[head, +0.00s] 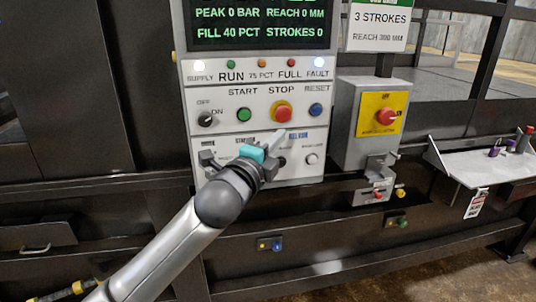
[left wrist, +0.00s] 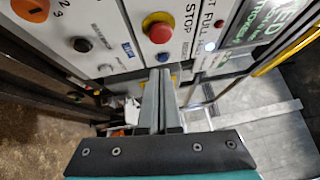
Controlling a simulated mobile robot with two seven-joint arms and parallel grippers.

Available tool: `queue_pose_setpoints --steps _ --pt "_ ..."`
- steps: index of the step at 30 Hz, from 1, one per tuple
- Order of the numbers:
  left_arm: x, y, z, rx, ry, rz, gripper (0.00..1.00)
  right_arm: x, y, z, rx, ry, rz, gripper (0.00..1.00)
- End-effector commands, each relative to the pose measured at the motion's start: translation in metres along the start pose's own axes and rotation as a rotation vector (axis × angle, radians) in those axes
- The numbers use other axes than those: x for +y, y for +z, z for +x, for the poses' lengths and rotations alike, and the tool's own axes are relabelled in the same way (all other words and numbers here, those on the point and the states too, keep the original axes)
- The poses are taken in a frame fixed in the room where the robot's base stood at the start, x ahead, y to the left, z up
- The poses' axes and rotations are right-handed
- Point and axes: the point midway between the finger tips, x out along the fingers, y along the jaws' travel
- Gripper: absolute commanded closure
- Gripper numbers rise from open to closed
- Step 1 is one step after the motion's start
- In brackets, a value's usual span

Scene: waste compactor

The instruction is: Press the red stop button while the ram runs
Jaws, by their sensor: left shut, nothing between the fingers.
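The red stop button (head: 281,112) sits on a yellow ring in the middle of the white control panel (head: 225,135), under the label STOP. It also shows in the left wrist view (left wrist: 159,33), just beyond my fingertips. My left gripper (head: 277,138) is shut and empty, its fingers pointing up at the panel just below the button. In the left wrist view the two fingers (left wrist: 160,75) lie together, and a gap to the button seems to remain. The display (head: 260,25) reads reach 0 mm and strokes 0. The ram cannot be made out. My right gripper is not in view.
A green start button (head: 244,115) and a blue reset button (head: 316,110) flank the stop button. A black off/on knob (head: 206,119) is at left. A grey box with a red knob (head: 388,117) stands right of the panel. A shelf (head: 485,162) is further right.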

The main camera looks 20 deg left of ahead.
Motion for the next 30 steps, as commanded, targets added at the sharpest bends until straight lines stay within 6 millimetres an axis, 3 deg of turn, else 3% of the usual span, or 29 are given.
queue_pose_setpoints --steps 4,12,30 --pt "0.001 -0.001 -0.024 0.003 0.0 0.0 1.0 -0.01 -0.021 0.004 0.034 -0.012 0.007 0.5" --pt "0.0 -0.001 -0.047 0.001 -0.001 -0.001 1.0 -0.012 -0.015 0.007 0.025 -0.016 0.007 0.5" --pt "0.002 -0.001 -0.05 0.001 0.002 -0.004 1.0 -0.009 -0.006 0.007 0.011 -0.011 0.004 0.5"
